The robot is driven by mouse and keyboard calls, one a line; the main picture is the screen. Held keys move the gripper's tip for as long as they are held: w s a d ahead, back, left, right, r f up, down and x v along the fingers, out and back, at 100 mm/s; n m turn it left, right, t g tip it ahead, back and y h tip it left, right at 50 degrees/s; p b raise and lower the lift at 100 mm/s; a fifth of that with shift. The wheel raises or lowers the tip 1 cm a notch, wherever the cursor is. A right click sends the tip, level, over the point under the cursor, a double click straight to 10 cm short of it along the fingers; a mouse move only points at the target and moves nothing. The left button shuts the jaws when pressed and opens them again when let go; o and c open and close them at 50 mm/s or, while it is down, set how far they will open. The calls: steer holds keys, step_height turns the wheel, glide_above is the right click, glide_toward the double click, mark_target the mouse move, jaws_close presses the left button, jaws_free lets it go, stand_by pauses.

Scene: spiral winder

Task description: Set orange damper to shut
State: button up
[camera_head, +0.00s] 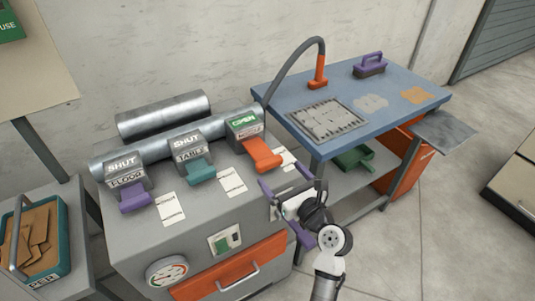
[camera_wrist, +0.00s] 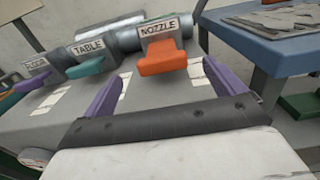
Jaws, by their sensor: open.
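The orange damper (camera_head: 262,153) is the rightmost of three dampers on the grey machine. Its housing (camera_head: 244,124) shows a green OPEN sign in the head view and a NOZZLE label in the wrist view. Its orange handle (camera_wrist: 163,57) sticks out toward me. My gripper (camera_head: 285,188) is open, with purple fingers, in front of and below the orange handle, apart from it. In the wrist view my gripper's two fingers (camera_wrist: 165,90) stand left and right, with the handle beyond them and nothing between them.
The teal damper (camera_head: 200,171), labelled TABLE, and the purple damper (camera_head: 133,200), labelled FLOOR, both show SHUT. A blue workbench (camera_head: 290,95) with a hose and purple brush (camera_head: 370,66) stands at right. An orange drawer (camera_head: 230,272) and a gauge (camera_head: 167,271) are on the machine's front.

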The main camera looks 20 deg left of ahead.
mark_target(267, 158)
steer(key=p+x, duration=0.1)
steer(key=x, duration=0.8)
